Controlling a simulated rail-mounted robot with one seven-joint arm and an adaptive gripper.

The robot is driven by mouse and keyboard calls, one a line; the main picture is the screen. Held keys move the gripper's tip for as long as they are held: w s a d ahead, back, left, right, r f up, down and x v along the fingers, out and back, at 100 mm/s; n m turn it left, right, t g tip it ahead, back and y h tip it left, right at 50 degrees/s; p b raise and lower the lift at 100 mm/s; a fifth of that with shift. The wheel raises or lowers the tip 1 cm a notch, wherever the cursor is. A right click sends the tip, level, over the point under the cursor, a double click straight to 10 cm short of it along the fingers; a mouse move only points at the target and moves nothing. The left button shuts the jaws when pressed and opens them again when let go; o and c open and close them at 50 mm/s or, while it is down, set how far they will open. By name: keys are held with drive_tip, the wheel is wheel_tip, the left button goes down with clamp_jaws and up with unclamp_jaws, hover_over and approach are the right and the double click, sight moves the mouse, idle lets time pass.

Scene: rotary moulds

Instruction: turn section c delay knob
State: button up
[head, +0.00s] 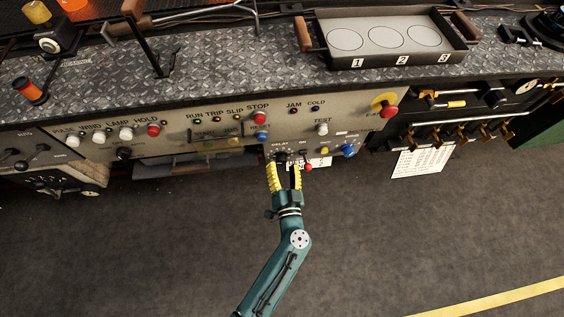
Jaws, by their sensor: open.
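The control panel (180,135) runs along the front of the bench. Its lower right part carries a small label reading DELAY, with a dark knob (281,157) just under it. My gripper (283,164) is at this knob, with yellow fingers spread apart, one to the lower left and one to the lower right. The fingertips are close to the knob; I cannot tell whether they touch it. The knob's pointer is too small to read, and no section letter is legible.
A red knob (308,167), a yellow button (325,151) and a blue knob (348,150) sit close to the right of my gripper. A tray (400,61) with numbered discs stands on the bench above. The floor (400,240) in front is clear.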

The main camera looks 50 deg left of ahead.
drive_tip(key=x, duration=0.2)
drive_tip(key=shift+w+a, duration=0.1)
drive_tip(key=shift+a, duration=0.15)
drive_tip(key=shift+c, duration=0.5)
clamp_jaws()
